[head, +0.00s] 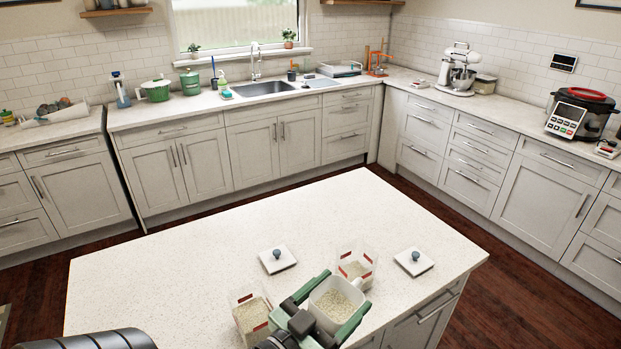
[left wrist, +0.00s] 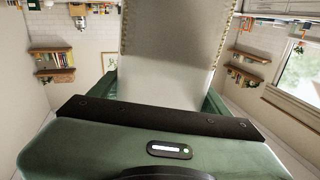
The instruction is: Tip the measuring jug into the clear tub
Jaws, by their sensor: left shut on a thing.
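The measuring jug (head: 337,302) is white, square-mouthed and holds pale grains. My left gripper (head: 329,309) is shut on it, with green fingers on both sides. The jug looks roughly upright, its mouth facing up. Its pale wall (left wrist: 170,60) fills the middle of the left wrist view. One clear tub (head: 357,268) with red marks and some pale grains stands just behind the jug. A second clear tub (head: 250,320) with red marks and grains stands left of the gripper, partly hidden by it. My right gripper is not in view.
The tubs stand on a speckled white island top (head: 180,262). The island's left half is clear. Its edge runs close to the right lid.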

